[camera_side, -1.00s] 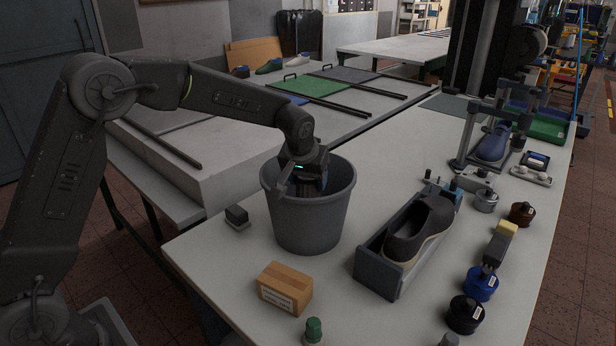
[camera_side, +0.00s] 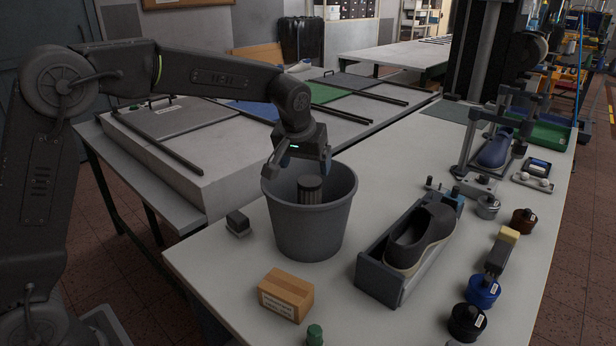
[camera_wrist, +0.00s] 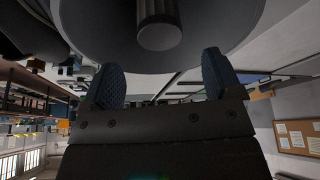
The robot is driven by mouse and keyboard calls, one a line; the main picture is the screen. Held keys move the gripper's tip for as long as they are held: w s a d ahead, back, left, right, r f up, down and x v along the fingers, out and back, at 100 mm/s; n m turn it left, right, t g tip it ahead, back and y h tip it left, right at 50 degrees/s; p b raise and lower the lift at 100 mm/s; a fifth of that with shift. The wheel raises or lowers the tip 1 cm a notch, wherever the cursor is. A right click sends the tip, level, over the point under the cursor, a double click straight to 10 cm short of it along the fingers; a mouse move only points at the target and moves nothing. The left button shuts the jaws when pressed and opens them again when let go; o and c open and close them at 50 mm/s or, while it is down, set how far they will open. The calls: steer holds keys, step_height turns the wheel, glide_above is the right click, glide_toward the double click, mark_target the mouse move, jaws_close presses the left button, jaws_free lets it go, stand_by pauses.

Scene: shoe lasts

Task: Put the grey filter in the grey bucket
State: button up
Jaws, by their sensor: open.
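The grey filter (camera_side: 309,190), a dark grey ribbed cylinder, is upright inside the grey bucket (camera_side: 308,232); the front wall hides its lower part. My gripper (camera_side: 301,164) is open above the bucket, its fingers around rim height and apart from the filter. In the wrist view the filter (camera_wrist: 158,30) shows beyond the two spread blue-grey fingertips of my gripper (camera_wrist: 162,80), with the bucket (camera_wrist: 95,30) around it. Nothing is between the fingers.
A small dark block (camera_side: 238,222) is left of the bucket, and a cardboard box (camera_side: 286,294) is in front. A dark shoe (camera_side: 420,238) in a grey holder (camera_side: 378,279) stands to the right. Several jars, including a blue one (camera_side: 483,291), line the right edge.

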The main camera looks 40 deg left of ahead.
steer(key=shift+v, duration=2.25)
steer(key=s+f+m+t+h, duration=0.1)
steer(key=s+m, duration=0.3)
steer(key=s, duration=2.5)
steer(key=shift+s+a+f+h, duration=0.2)
steer(key=shift+f+h, duration=0.2)
